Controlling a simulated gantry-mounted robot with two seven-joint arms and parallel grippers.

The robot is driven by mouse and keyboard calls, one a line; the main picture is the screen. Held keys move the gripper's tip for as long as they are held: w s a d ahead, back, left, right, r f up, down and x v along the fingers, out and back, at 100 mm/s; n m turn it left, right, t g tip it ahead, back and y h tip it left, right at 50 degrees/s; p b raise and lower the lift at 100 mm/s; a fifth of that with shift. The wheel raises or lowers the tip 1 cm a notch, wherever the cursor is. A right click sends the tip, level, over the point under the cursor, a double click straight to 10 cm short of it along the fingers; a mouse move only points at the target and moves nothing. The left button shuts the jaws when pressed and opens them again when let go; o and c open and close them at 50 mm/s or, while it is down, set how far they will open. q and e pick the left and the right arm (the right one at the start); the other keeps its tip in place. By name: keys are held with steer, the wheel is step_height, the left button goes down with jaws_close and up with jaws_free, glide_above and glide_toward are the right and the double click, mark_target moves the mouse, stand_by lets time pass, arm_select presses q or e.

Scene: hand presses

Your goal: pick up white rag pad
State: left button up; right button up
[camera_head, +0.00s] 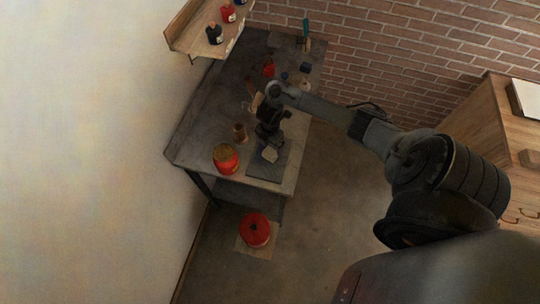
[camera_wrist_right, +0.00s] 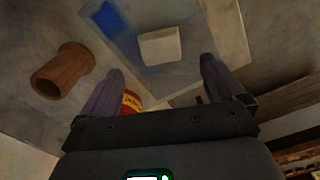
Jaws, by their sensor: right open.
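The white rag pad (camera_head: 270,154) is a small pale block lying on a dark grey mat (camera_head: 262,171) near the front of the workbench. It also shows in the right wrist view (camera_wrist_right: 160,45), flat on the mat, just beyond the fingertips and between their lines. My right gripper (camera_head: 268,141) is above the bench, close to the pad. In the right wrist view its two fingers (camera_wrist_right: 161,68) are spread wide with nothing between them. The pad appears apart from both fingers. My left gripper is not in view.
A brown wooden cylinder (camera_head: 239,132) stands left of the gripper, also in the wrist view (camera_wrist_right: 62,70). A red can (camera_head: 225,158) stands at the bench's front left. Several small items sit farther back. A red round container (camera_head: 254,229) is below. A wooden cabinet (camera_head: 488,118) is right.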

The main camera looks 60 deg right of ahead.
mark_target(270, 151)
steer(key=shift+f+b, duration=0.35)
steer(key=shift+f, duration=3.3)
steer(key=c, duration=1.1)
steer(key=shift+c, duration=0.2)
steer(key=shift+r, duration=0.15)
steer(key=shift+r, duration=0.5)
step_height(270, 151, up, 3)
steer(key=shift+f+p, duration=0.2)
steer(key=shift+p, duration=0.15)
steer(key=s+d+r, duration=0.6)
steer(key=s+r, duration=0.1)
steer(key=s, duration=0.3)
steer(key=shift+s, duration=0.1)
